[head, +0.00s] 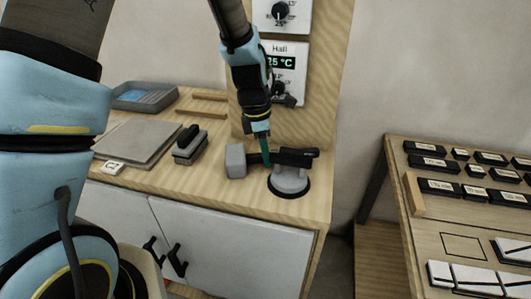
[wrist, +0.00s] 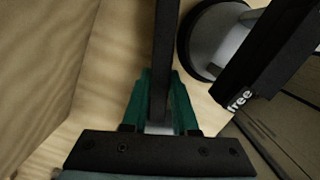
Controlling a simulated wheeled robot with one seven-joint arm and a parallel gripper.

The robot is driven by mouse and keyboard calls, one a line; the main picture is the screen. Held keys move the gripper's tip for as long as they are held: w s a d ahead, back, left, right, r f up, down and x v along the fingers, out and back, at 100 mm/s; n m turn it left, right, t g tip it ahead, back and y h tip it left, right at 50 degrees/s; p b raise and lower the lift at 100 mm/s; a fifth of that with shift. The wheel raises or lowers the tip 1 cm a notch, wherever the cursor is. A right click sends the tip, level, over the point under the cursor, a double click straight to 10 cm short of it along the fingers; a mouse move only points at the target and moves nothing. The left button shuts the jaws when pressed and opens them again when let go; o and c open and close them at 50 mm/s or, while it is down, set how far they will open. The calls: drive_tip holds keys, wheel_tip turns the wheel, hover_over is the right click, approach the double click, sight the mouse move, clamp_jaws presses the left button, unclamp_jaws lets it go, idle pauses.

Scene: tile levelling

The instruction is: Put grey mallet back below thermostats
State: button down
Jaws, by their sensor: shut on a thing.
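The grey mallet has a grey block head (head: 236,161) at the front of the wooden worktop, below the thermostats. Its dark handle runs right from the head, partly hidden by my gripper. My gripper (head: 266,158) is shut on the handle with its teal fingers. In the wrist view, the dark handle (wrist: 165,60) runs up from between the fingers (wrist: 158,110). I cannot tell whether the mallet touches the worktop. The Hall thermostat (head: 290,62) and another thermostat (head: 281,14) are on an upright wooden panel, the lower one partly behind my arm.
A suction lifter (head: 290,181) with a black handle stands just right of my gripper; it also shows in the wrist view (wrist: 214,42). A grey-black block tool (head: 188,148), a tile (head: 140,138) and a tray (head: 146,96) lie left. A separate bench (head: 425,228) is at right.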

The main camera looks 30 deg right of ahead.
sight(259, 154)
drive_tip(key=c, duration=0.7)
unclamp_jaws()
drive_tip(key=shift+f, duration=0.1)
drive_tip(key=r, duration=0.4)
drive_tip(key=a+r+b, duration=0.1)
drive_tip(key=r, duration=0.3)
drive_tip(key=r+b, duration=0.1)
drive_tip(key=r, duration=0.3)
drive_tip(key=shift+w+a, duration=0.3)
drive_tip(key=shift+a, duration=0.05)
drive_tip(key=w+a+f+m+t, duration=0.1)
drive_tip(key=w+a+m, duration=0.25)
drive_tip(key=a, duration=0.55)
drive_tip(key=w+a+f+m, duration=0.15)
drive_tip(key=a+m, duration=0.25)
drive_tip(key=a, duration=0.5)
drive_tip(key=shift+s+a+f+m+t+y, duration=0.2)
drive_tip(key=shift+s+a+m, duration=0.3)
drive_tip(key=shift+a+m, duration=1.4)
drive_tip(key=shift+s+a+f+m+t+y, duration=0.15)
drive_tip(key=shift+s+a+m, duration=0.45)
drive_tip(key=shift+a, duration=2.45)
drive_tip(key=shift+s+a+f+m+t+y, duration=0.1)
drive_tip(key=shift+s+a+m+t+y, duration=0.25)
drive_tip(key=shift+a+m, duration=1.6)
